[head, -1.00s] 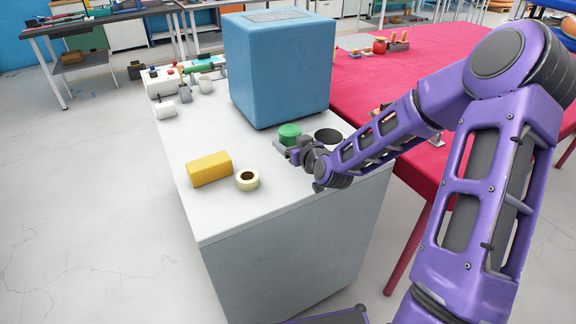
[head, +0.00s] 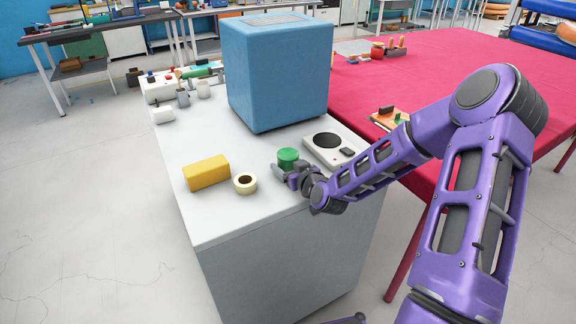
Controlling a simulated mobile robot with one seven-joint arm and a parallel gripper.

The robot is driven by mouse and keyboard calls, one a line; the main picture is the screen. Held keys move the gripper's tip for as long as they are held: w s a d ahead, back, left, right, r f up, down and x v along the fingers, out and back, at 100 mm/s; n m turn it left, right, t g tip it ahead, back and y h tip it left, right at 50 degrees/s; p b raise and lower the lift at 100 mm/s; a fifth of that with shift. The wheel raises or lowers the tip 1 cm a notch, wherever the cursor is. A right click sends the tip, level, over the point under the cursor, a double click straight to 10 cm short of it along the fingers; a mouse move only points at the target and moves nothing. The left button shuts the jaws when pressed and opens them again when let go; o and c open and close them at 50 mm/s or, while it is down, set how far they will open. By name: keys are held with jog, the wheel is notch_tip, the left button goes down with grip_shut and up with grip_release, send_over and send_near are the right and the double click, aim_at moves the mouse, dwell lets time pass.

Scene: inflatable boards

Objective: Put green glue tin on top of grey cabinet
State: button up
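The green glue tin (head: 288,157) shows at the tip of my gripper (head: 286,170), over the near part of the grey cabinet's pale top (head: 225,220). My gripper reaches in from the right and appears shut on the tin; its fingers partly hide the tin's lower side. I cannot tell whether the tin touches the top or hangs just above it. The tin is upright, right of a cream tape roll (head: 245,184) and in front of a white scale with a black round plate (head: 329,145).
A yellow block (head: 206,172) lies left of the tape roll. A large blue box (head: 280,75) stands behind. White cups and tools sit at the far left of the top. A red table (head: 450,75) adjoins on the right. The cabinet's front-left top is clear.

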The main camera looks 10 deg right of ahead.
jog(key=shift+o, duration=1.3)
jog(key=shift+r, duration=0.25)
jog(key=p+v, duration=0.1)
jog(key=v, duration=1.1)
jog(key=shift+f+p, duration=0.1)
jog(key=shift+p, duration=0.2)
